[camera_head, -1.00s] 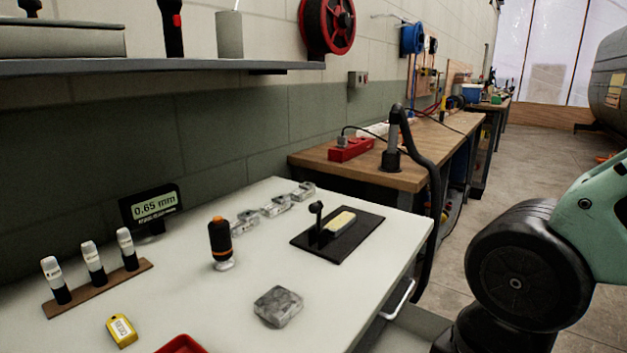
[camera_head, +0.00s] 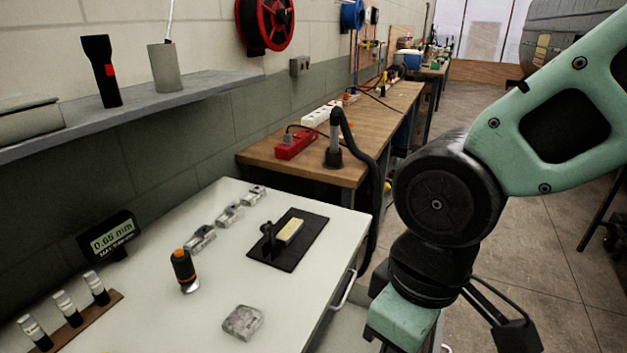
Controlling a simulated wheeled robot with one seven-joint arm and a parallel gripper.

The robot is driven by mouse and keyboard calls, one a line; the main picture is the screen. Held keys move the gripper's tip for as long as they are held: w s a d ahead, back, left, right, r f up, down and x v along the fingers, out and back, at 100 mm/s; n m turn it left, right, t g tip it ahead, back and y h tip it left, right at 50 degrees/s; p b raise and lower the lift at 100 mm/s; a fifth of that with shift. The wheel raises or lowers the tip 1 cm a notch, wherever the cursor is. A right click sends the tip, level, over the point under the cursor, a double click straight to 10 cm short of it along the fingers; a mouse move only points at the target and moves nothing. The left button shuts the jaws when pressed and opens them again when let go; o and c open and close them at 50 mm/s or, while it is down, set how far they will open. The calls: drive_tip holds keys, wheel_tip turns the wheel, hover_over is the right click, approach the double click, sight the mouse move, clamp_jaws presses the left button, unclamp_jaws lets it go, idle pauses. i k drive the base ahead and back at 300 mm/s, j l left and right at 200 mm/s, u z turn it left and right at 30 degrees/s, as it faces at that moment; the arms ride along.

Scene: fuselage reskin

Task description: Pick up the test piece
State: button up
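A rough grey block (camera_head: 243,321) lies on the white table (camera_head: 150,310) near its front edge. A pale yellow bar (camera_head: 290,229) lies on a black plate (camera_head: 308,240) farther back, with a small black upright part beside it. I cannot tell from the view which of these is the test piece. My arm comes down on the right, beside the table. My gripper's fingertips are not visible, so its opening does not show.
An orange-topped black tool (camera_head: 183,265) stands left of the grey block. Several metal clamps (camera_head: 228,214) line the back edge. White-capped bottles (camera_head: 68,308) stand in a wooden rack (camera_head: 78,331) at left, near a 0.65 mm display (camera_head: 110,235). A wooden bench (camera_head: 350,170) lies beyond.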

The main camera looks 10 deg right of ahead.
sight(286, 234)
drive_tip(key=k+l+u, duration=0.1)
drive_tip(key=l, duration=0.4)
drive_tip(key=k+l+u, duration=0.1)
drive_tip(key=l, duration=0.4)
drive_tip(key=k+l+u, duration=0.1)
drive_tip(key=l, duration=0.4)
